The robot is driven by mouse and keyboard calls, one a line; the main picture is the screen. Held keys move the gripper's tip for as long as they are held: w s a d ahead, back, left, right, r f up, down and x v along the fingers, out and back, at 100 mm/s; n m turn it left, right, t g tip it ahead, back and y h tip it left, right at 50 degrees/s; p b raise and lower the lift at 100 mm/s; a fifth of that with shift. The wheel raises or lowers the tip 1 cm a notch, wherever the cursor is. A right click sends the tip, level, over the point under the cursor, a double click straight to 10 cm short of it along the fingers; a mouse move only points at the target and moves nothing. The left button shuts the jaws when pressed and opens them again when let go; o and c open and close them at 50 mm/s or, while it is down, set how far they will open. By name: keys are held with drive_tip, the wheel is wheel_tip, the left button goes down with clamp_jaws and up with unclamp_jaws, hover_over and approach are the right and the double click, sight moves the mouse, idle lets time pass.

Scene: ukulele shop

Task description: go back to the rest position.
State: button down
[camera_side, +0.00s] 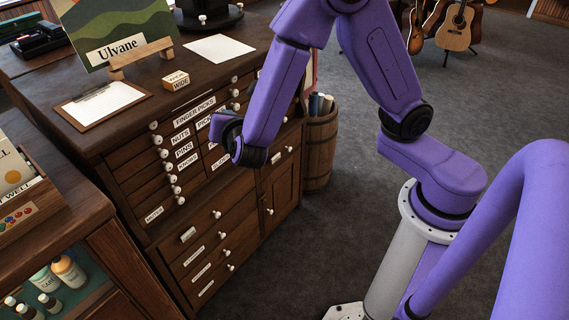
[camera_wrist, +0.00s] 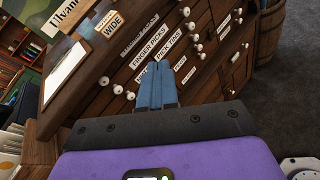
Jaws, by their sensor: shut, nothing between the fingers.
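My gripper (camera_wrist: 157,85) shows in the wrist view as two blue fingers held side by side, shut and empty. They point toward the front of a dark wooden drawer cabinet (camera_side: 235,208), with the small labelled drawers behind them. In the side view my purple wrist is in front of the cabinet's upper drawers, and the fingers cannot be made out there. I cannot tell how far the fingertips are from the drawer fronts. The cabinet (camera_wrist: 205,45) also fills much of the wrist view. Its drawers look shut.
On the cabinet top are a clipboard (camera_side: 104,103), a "WIDE" block (camera_side: 175,80), a white paper (camera_side: 219,48) and an "Ulvane" sign (camera_side: 115,48). Several white knobs stick out of the drawer fronts. A barrel (camera_side: 320,150) stands beside the cabinet. Grey carpet is open around my base.

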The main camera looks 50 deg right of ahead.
drive_tip(key=s+d+m+g+y, duration=0.1)
drive_tip(key=s+d+m+g, duration=0.6)
drive_tip(key=s, duration=0.5)
drive_tip(key=s+r+m+g+y, duration=0.1)
drive_tip(key=s+m+g+y, duration=0.4)
drive_tip(key=s, duration=1.1)
drive_tip(key=shift+s+a+m+y, duration=0.25)
drive_tip(key=shift+m+y, duration=0.15)
drive_tip(key=shift+y, duration=0.8)
